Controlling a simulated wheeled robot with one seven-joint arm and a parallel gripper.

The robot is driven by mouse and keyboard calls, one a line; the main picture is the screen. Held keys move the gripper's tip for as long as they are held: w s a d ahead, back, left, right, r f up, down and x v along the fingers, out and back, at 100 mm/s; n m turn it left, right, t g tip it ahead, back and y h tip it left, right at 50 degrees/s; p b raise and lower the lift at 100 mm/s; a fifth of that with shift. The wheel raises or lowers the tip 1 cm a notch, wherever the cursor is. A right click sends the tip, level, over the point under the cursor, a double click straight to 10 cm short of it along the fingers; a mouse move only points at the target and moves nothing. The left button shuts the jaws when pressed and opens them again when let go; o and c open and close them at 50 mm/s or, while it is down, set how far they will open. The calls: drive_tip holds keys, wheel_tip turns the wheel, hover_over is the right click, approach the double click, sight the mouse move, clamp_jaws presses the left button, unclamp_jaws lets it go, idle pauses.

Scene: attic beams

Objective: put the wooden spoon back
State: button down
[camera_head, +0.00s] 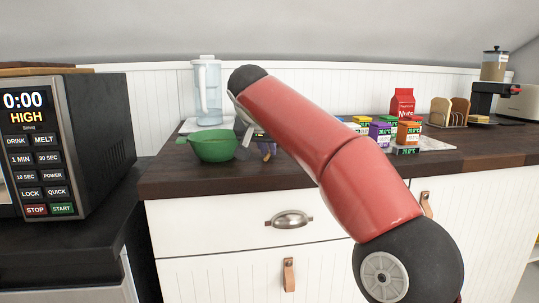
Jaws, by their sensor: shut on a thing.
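My red and black arm crosses the middle of the view and bends down over the counter. Part of my gripper (246,130) shows as a grey and dark shape just behind the green bowl's right side; the arm hides the rest. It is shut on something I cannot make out. I cannot pick out the wooden spoon. A green bowl (212,147) with a side handle stands upright near the counter's front left edge. A small purple and brown thing (267,150) shows partly beneath my arm; I cannot tell what it is.
A clear pitcher (207,95) stands behind the bowl. Several small cartons, a red nuts bag (402,103), a toast rack (449,112) and a coffee machine (490,95) stand to the right on the dark wooden counter (175,175). A black microwave (95,140) is at left.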

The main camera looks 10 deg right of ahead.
drive_tip(key=shift+r, duration=0.15)
drive_tip(key=shift+f, duration=0.25)
drive_tip(key=c, duration=1.8)
unclamp_jaws()
drive_tip(key=shift+s+a+r, duration=0.1)
drive_tip(key=shift+s+r, duration=0.1)
drive_tip(key=shift+r, duration=0.3)
drive_tip(key=p+v, duration=0.2)
drive_tip(key=v, duration=0.9)
drive_tip(key=shift+s+a+r, duration=0.1)
drive_tip(key=shift+s+r, duration=0.05)
drive_tip(key=shift+r, duration=0.05)
